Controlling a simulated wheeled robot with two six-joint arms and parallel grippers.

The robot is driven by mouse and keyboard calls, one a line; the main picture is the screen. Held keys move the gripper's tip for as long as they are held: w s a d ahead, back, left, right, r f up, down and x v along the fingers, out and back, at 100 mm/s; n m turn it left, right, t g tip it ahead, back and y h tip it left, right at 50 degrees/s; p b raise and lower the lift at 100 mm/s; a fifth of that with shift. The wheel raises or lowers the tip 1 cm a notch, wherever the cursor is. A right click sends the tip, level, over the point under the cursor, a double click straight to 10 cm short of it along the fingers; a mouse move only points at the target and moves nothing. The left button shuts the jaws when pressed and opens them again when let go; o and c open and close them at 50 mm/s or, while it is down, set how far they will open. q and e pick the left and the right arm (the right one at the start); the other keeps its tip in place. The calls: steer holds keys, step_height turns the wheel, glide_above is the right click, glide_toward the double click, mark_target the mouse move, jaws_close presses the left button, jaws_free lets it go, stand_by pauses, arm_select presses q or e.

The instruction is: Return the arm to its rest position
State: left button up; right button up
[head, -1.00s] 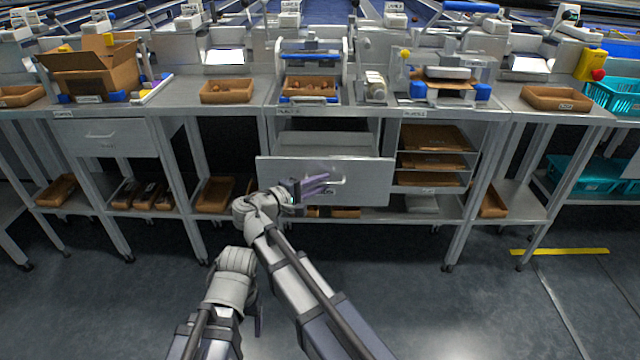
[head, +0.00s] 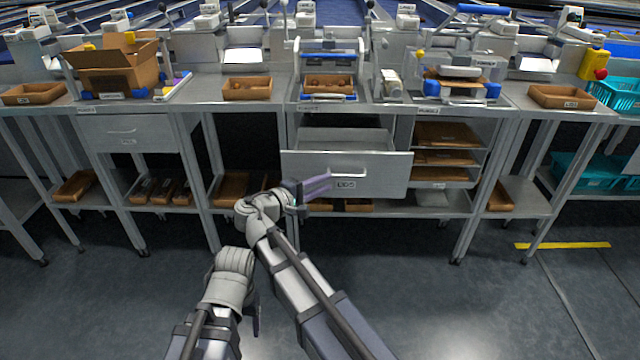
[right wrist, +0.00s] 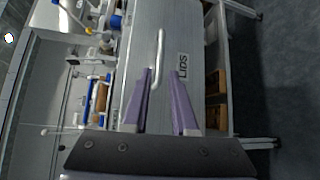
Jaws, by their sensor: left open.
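The grey drawer labelled LIDS (head: 385,178) stands pulled out from the middle bench. Its front, pale bar handle (right wrist: 159,62) and label also show in the right wrist view. My right gripper (head: 325,185) is in front of the drawer front, at its lower left. In the right wrist view its two purple fingers (right wrist: 161,75) are spread apart, with nothing gripped. The handle appears beyond and between them; the exact gap is hard to judge. My left gripper (head: 256,314) hangs low at the lower left, mostly hidden behind its own wrist, away from the benches.
The bench top carries an open cardboard box (head: 115,75), a brown tray (head: 247,90) and a blue-handled press (head: 330,60). Shelves with brown trays (head: 445,158) stand right of the drawer. Teal baskets (head: 590,172) are at far right. The floor (head: 480,310) in front is clear.

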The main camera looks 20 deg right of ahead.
steer(key=shift+f, duration=0.1)
stand_by(0.3)
steer(key=s+d+f+m+g+y, duration=0.3)
steer(key=s+f+m+g+y, duration=0.25)
steer(key=s+f+y, duration=0.65)
steer(key=s+a+f+n+g+y, duration=0.1)
steer(key=s+a+f, duration=0.2)
steer(key=s+a, duration=0.4)
steer(key=s+a+f+n+g, duration=0.1)
steer(key=s+a+f, duration=0.3)
steer(key=a, duration=0.5)
step_height(320, 180, up, 30)
steer(key=p, duration=2.9)
steer(key=shift+s+f, duration=0.15)
steer(key=shift+s, duration=0.1)
